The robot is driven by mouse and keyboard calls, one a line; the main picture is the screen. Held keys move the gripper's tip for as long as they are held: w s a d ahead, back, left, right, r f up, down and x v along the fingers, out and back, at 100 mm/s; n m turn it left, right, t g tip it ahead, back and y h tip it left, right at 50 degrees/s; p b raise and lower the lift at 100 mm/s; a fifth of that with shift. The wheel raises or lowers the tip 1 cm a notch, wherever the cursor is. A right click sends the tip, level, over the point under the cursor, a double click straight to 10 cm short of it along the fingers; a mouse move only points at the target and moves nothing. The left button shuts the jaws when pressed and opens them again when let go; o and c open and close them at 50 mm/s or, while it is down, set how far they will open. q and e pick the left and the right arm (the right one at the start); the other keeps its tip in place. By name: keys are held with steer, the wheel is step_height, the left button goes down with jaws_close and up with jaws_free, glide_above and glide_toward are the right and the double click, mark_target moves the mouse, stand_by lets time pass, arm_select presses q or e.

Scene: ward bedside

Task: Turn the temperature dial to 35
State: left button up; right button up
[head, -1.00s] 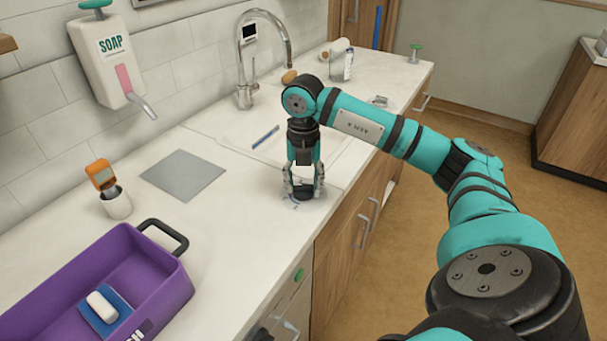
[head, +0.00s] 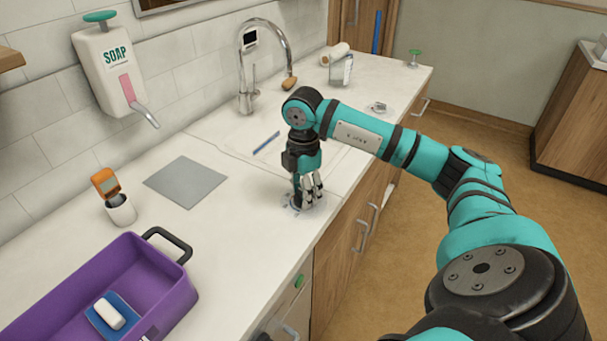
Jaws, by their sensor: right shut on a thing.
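My right gripper (head: 308,195) points straight down at the counter near its front edge and is shut on the temperature dial (head: 296,205). The fingers cover most of the dial; only a dark part of it and bits of markings on the counter around its base show. I cannot read the dial's setting. A small dark display in a white frame (head: 250,39) is by the tap; its reading is too small to read. My left gripper is not in view.
A purple caddy (head: 180,290) with a black handle stands at front left, with an orange-topped white cup (head: 121,210) behind it. A grey mat (head: 186,182) lies left of my gripper. The tap (head: 246,95) rises behind my arm. A soap dispenser (head: 105,70) hangs on the wall.

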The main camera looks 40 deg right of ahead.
steer(key=m+p, duration=0.1)
steer(key=m, duration=0.4)
steer(key=shift+w+r, duration=0.1)
steer(key=shift+d, duration=0.1)
stand_by(0.4)
steer(key=o, duration=1.2)
steer(key=shift+c, duration=0.2)
step_height(320, 180, up, 12)
